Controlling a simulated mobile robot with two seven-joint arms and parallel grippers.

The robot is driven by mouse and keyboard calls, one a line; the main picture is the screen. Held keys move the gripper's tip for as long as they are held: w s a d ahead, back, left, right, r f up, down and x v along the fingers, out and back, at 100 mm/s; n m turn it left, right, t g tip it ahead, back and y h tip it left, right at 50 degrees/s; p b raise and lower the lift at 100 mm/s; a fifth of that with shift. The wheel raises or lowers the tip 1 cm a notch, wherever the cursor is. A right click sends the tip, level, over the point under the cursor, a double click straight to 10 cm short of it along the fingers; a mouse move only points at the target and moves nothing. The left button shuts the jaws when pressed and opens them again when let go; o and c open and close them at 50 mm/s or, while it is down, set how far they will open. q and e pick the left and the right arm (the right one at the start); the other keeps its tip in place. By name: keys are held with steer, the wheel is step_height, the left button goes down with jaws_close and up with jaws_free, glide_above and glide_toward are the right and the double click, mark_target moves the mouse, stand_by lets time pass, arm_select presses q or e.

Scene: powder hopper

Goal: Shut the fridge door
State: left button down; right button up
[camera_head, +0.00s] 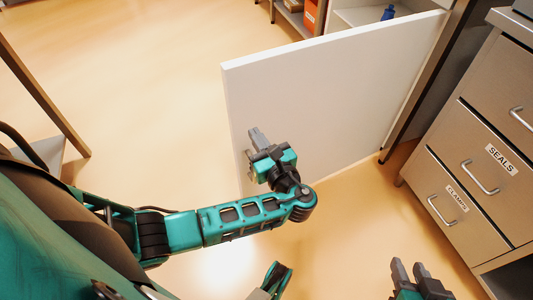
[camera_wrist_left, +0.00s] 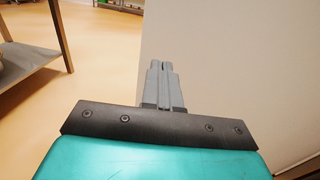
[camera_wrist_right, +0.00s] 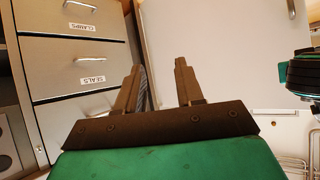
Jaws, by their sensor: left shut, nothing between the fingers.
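The white fridge door (camera_head: 340,90) stands open, reaching left from its hinge side near the drawer cabinet. It also shows in the left wrist view (camera_wrist_left: 230,60) and the right wrist view (camera_wrist_right: 215,45). The fridge interior (camera_head: 352,15) shows in part behind the door's top edge, with a blue bottle (camera_head: 388,13) inside. My left gripper (camera_head: 254,133) is shut and empty, in front of the door's near face by its free edge. I cannot tell whether it touches the door. My right gripper (camera_head: 408,268) is open and empty, low at the front right, apart from the door.
A metal drawer cabinet (camera_head: 475,150) with drawers labelled SEALS and CLAMPS stands at the right. A table leg (camera_head: 40,95) and low shelf (camera_head: 60,155) are at the left. The floor (camera_head: 150,70) left of the door is clear. Shelving (camera_head: 290,15) stands at the back.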

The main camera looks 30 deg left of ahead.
mark_target(242, 115)
arm_select(q)
steer(key=shift+b+x, duration=0.7)
steer(key=shift+x, duration=2.15)
steer(key=shift+a, duration=0.1)
